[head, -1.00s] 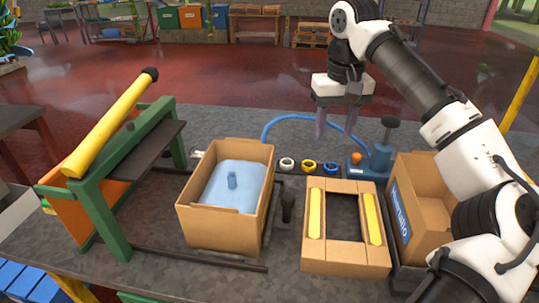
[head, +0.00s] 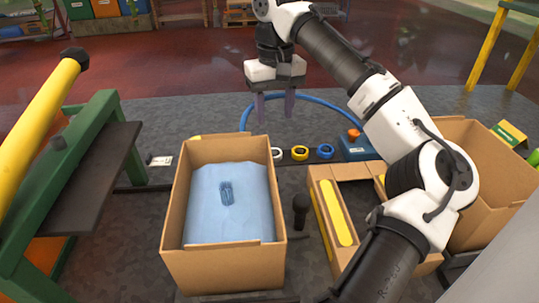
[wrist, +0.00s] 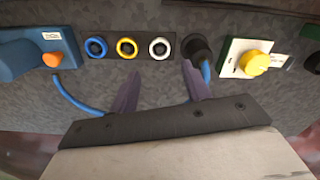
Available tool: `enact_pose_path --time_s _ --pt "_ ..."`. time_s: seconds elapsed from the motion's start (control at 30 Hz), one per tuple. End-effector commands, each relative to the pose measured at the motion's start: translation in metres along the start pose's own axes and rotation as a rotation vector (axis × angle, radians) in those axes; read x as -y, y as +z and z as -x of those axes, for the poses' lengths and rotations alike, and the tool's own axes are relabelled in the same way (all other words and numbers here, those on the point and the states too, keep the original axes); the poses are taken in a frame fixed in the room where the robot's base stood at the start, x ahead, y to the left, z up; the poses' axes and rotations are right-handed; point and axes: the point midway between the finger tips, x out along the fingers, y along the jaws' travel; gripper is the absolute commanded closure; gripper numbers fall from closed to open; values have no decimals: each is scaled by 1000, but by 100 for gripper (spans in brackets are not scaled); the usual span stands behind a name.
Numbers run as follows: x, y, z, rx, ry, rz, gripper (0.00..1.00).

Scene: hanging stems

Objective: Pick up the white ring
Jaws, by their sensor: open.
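The white ring (head: 277,154) sits at the left end of a row on a dark strip, with the yellow ring (head: 299,153) and blue ring (head: 326,151) to its right. The cardboard box's edge partly hides it in the head view. In the wrist view the white ring (wrist: 159,46) is fully visible, at the right end of the row. My gripper (head: 275,108) is open and empty, pointing down, apart from the rings. In the wrist view its two purple fingers (wrist: 161,72) stand apart, with the white ring between and beyond their tips.
A cardboard box (head: 223,271) lined with blue stands in front left of the rings. A blue device (head: 357,148) with an orange knob is right of them. A yellow knob on a plate (wrist: 255,63) and a black round fitting (wrist: 196,48) with a blue hose are near the white ring.

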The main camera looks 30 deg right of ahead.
Motion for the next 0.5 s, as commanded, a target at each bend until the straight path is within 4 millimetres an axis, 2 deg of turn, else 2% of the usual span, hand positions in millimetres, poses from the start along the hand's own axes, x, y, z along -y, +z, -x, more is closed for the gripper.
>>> enact_pose_path --time_s 0.1,0.2,0.5 --pt "0 0 -27 3 -1 0 52" --pt "0 0 -42 2 1 0 52" --pt "-1 -1 -67 1 1 1 52"
